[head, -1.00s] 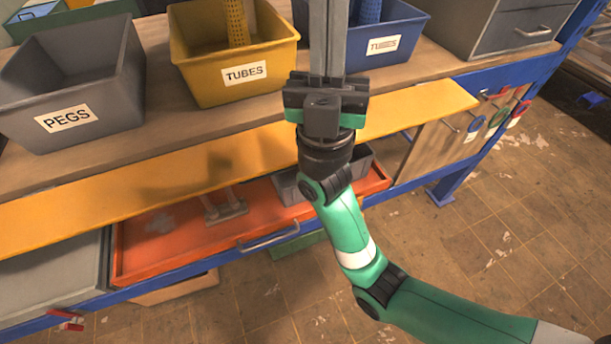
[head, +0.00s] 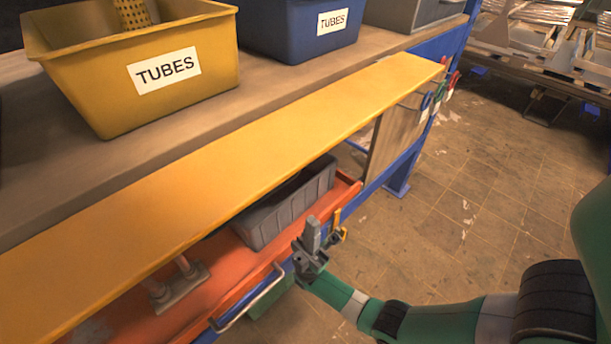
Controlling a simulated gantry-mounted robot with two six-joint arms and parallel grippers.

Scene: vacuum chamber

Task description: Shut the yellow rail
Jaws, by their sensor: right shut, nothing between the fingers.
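The yellow rail (head: 250,150) is a long flat yellow-orange board running along the bench front, from the lower left to the upper right of the head view. It juts out over an orange drawer (head: 346,194). My right gripper (head: 313,228) is shut and empty. It appears lower right of the rail's front edge, by the drawer's front, fingers pointing up, apart from the rail in the picture. I cannot tell its exact distance from the drawer. My left gripper is not in view.
The drawer holds a grey bin (head: 290,205) and has a metal handle (head: 250,300). A yellow tubes bin (head: 140,75) and a blue tubes bin (head: 300,28) stand on the bench (head: 60,200). The tiled floor (head: 490,200) at right is open.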

